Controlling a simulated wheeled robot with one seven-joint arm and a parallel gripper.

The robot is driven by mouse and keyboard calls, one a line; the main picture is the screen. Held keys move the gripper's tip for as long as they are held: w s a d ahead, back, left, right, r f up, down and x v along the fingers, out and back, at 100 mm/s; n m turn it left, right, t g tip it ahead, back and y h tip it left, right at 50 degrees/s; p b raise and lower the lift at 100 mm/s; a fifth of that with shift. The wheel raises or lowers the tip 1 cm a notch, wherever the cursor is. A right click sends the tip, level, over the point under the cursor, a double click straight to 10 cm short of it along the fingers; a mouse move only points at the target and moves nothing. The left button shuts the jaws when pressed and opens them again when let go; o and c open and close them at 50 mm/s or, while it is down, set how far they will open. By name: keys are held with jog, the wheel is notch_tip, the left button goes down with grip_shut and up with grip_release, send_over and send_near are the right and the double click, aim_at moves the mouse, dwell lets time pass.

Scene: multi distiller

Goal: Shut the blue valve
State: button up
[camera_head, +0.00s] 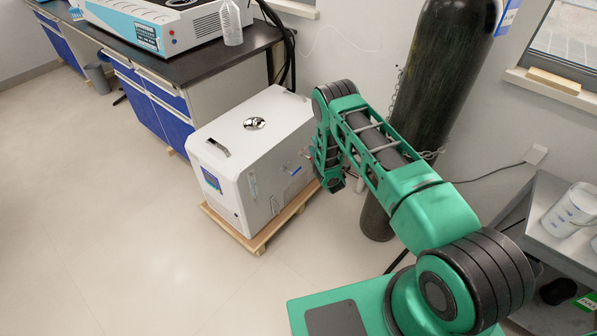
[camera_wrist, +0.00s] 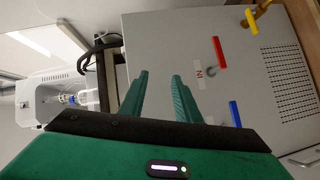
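The blue valve handle (camera_wrist: 235,114) is a slim bar on the side panel of a white box-shaped machine (camera_head: 238,150). In the wrist view it lies right of my gripper (camera_wrist: 161,84), apart from it. My gripper's two green fingers are spread with nothing between them, and they point toward the panel. In the head view my gripper (camera_head: 335,184) hangs beside the machine's right side, and its fingers cannot be made out clearly. A red handle (camera_wrist: 218,52) and a yellow handle (camera_wrist: 251,22) are on the same panel, above the blue one in the wrist view.
The machine stands on a low wooden pallet (camera_head: 258,243). A tall dark gas cylinder (camera_head: 432,75) with a chain stands right of it, close to my arm. A black-topped bench (camera_head: 175,68) is behind left. A grey cart (camera_head: 548,200) is at right. The left floor is clear.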

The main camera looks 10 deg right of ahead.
aim_at(299, 168)
jog(key=s+a+f+n+t+y, duration=0.1)
jog(key=s+a+f+n+y, duration=0.15)
jog(key=s+f, duration=0.35)
jog(key=s+a+f+n+y, duration=0.2)
jog(key=s+f+n, duration=0.1)
jog(key=s+f, duration=0.3)
jog(key=x, duration=1.2)
jog(key=shift+d+f, duration=0.35)
jog(key=shift+f, duration=0.05)
grip_shut()
